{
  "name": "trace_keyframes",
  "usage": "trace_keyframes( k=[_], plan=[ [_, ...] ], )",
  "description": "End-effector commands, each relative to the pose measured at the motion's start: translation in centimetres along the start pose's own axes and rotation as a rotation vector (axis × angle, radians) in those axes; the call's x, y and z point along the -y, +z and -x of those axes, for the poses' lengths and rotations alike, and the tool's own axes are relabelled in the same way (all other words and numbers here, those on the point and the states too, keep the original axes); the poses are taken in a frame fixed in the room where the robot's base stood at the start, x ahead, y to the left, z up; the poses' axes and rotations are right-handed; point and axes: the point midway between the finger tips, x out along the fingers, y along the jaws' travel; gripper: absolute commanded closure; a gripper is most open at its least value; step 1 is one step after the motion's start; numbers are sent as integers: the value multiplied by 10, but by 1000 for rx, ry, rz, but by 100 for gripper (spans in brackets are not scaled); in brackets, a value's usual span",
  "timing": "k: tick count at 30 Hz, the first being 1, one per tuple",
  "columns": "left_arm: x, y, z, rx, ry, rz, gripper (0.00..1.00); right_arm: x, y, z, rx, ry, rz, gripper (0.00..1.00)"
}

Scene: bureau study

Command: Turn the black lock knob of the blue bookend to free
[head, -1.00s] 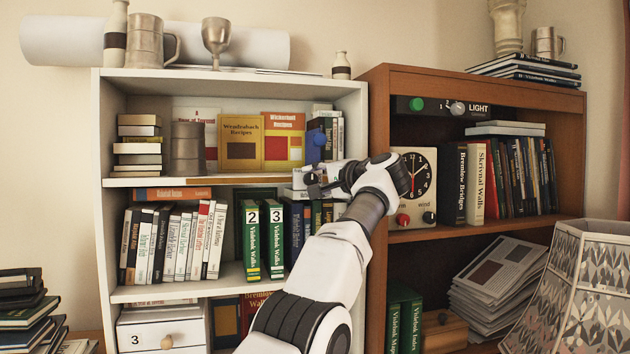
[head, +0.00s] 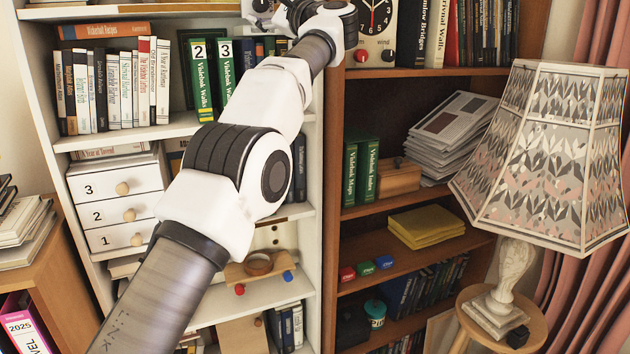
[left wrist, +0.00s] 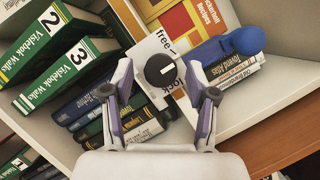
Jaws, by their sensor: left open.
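In the left wrist view the black lock knob (left wrist: 160,70) sits on a white plate with the words "free" above it and "lock" below it. Its white mark points right and slightly up in the picture, between the two words. The blue bookend (left wrist: 228,45) shows right of the knob, beside several lying books. My left gripper (left wrist: 160,78) is open, one finger on each side of the knob; I cannot tell whether they touch it. In the head view the left gripper (head: 264,8) is cut by the top edge, and the bookend is out of view. My right gripper is not in view.
Green books numbered 2 and 3 (left wrist: 60,55) lean left of the gripper. The brown bookcase (head: 331,150) adjoins on the right. A patterned lamp (head: 550,150) stands at far right.

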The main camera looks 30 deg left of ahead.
Motion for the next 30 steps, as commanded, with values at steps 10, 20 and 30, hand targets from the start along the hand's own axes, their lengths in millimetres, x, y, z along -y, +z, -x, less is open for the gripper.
trace_keyframes(
  k=[10,20,30],
  plan=[
    [-13,-1,12,1,-301,-715,42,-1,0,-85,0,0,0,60],
    [-30,-1,75,-4,-296,-743,42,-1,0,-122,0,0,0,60],
    [-66,-73,77,-23,-348,-1043,42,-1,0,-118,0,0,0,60]
  ],
)
